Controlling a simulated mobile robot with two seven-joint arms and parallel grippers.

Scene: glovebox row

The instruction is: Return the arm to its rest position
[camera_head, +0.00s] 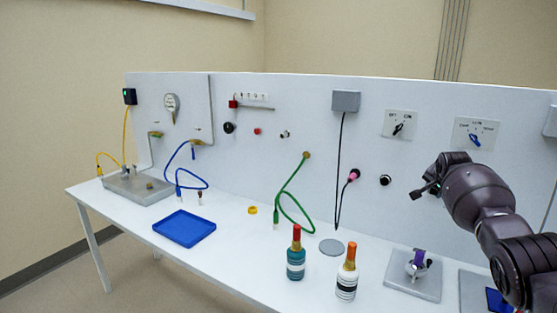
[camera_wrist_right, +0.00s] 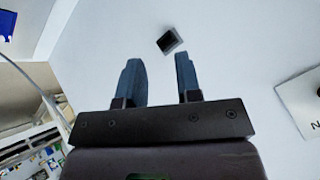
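My right arm (camera_head: 475,200) reaches in from the right side of the head view, in front of the upright white panel (camera_head: 300,115). Its gripper (camera_head: 422,188) is close to the panel, right of a round black knob (camera_head: 385,180). In the right wrist view the two fingers of the gripper (camera_wrist_right: 158,62) stand apart with nothing between them. A small dark square piece (camera_wrist_right: 170,41) on the white surface shows just past the fingertips. My left arm and gripper are not in view.
Two dial plates (camera_head: 400,124) (camera_head: 476,133) are on the panel above my gripper. Two bottles (camera_head: 296,256) (camera_head: 347,275), a grey stand (camera_head: 413,278) and a blue tray (camera_head: 185,228) are on the white table (camera_head: 240,265). Blue and green cables (camera_head: 290,190) loop near the panel.

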